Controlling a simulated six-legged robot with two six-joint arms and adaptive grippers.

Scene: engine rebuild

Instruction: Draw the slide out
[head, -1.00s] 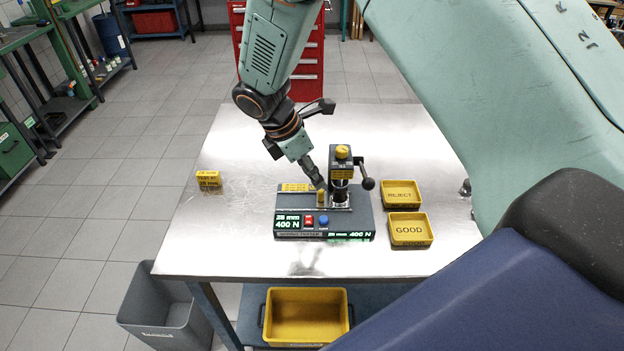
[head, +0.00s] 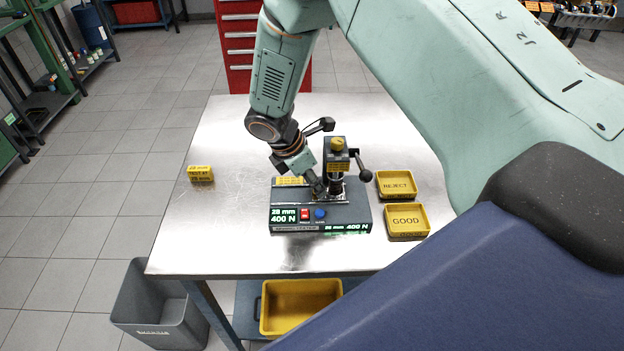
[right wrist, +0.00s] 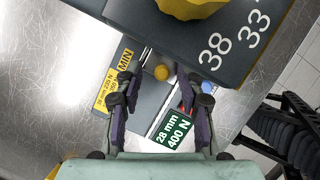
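A dark grey spring tester (head: 345,217) stands on the steel table, with a lit green display (head: 283,215) reading 28 mm and 400 N. Its slide (right wrist: 150,95) lies in a light-edged channel on top, with a small round yellow knob (right wrist: 162,72). My right gripper (head: 319,192) is low over the tester, left of its press column (head: 337,165). In the right wrist view the right gripper (right wrist: 160,82) is open, with one finger on each side of the yellow knob and gaps between. The gripper hides the knob in the head view. My left gripper is not in view.
A black lever (head: 365,174) sticks out right of the column. Yellow REJECT (head: 396,195) and GOOD (head: 405,234) trays stand to the right. A yellow marked block (head: 200,174) stands far left. The table's front left is clear. A grey bin (head: 158,305) stands below on the floor.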

